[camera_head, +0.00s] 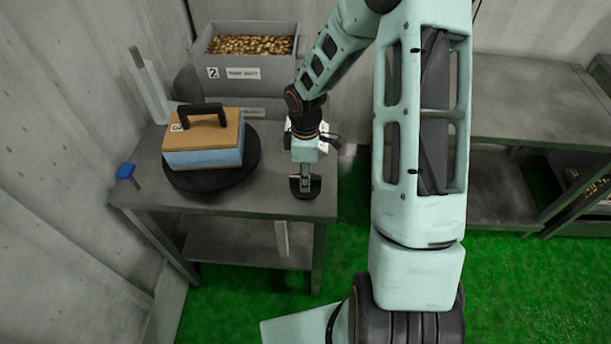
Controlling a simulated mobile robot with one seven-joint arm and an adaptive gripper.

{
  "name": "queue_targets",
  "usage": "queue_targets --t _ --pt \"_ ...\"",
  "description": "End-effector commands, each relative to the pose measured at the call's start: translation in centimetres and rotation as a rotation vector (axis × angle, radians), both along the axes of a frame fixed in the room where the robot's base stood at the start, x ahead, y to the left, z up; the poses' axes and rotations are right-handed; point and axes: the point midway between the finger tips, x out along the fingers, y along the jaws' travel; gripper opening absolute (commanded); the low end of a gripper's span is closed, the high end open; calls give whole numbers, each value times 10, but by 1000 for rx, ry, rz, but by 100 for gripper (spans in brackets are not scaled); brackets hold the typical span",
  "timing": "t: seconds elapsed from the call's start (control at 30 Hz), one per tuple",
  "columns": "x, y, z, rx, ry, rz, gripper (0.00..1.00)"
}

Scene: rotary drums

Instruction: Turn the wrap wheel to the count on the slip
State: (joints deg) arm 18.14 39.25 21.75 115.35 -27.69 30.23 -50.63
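A round black turntable (205,188), which looks like the wrap wheel, lies on the grey table. A blue box with a cardboard-brown top (203,140) sits on it, with a dark handle (203,113) on top.
A pale roll on a post (148,85) rises at the table's back left. A blue-topped piece (126,171) is at the left edge. Another grey table (530,110) stands right.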

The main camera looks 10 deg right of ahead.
Motion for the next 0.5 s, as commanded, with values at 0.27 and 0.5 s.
queue_targets --t 0.27,0.5 --pt "-1 0 0 0 2 0 33" --pt "0 -1 25 -1 -2 -2 33"
